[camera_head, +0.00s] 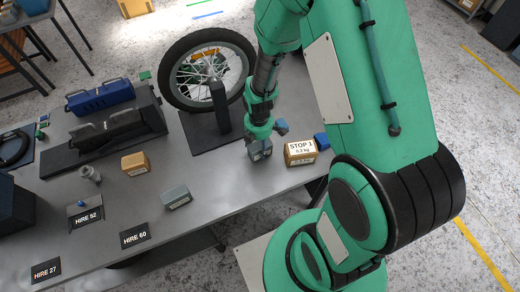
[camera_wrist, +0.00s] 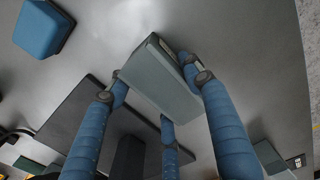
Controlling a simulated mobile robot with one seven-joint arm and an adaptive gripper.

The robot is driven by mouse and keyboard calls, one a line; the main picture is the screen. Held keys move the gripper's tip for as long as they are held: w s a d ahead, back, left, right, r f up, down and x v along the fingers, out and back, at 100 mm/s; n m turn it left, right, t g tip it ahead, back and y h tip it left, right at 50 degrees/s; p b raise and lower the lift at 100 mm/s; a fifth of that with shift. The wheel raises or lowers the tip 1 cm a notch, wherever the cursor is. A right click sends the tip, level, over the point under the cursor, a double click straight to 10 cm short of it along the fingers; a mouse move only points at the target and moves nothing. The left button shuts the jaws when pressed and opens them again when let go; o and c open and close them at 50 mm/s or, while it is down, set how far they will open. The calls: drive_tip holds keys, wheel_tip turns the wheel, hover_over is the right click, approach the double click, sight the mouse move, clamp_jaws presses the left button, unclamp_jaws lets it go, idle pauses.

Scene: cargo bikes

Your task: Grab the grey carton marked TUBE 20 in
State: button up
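A small grey carton (camera_head: 260,153) is at my gripper (camera_head: 260,140), on or just above the table beside the wheel stand. In the wrist view the grey carton (camera_wrist: 160,88) lies between the blue fingers of my gripper (camera_wrist: 158,85). One fingertip meets its left end, one its right side, and a third finger is at its lower side. The fingers look shut on it. A pale strip shows on its dark far face, but I cannot read any marking. A second grey carton (camera_head: 177,198) stands apart on the table, left of my gripper.
A brown STOP 1 box (camera_head: 300,152) and a blue box (camera_head: 322,141) stand close on the right. The wheel (camera_head: 208,68) on its dark stand (camera_head: 205,135) is close on the left. An orange-brown box (camera_head: 135,163) and HIRE cards (camera_head: 135,238) lie farther left. The front middle is clear.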

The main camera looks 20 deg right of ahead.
sight(259, 144)
drive_tip(key=shift+c, duration=0.3)
drive_tip(key=shift+r, duration=0.85)
wheel_tip(259, 144, up, 2)
drive_tip(key=shift+s+r+p, duration=0.1)
drive_tip(key=shift+s+p, duration=0.05)
drive_tip(key=shift+p, duration=0.25)
drive_tip(key=s, duration=1)
drive_tip(key=s+r+p, duration=0.1)
drive_tip(key=s, duration=0.4)
drive_tip(key=shift+s+a, duration=0.35)
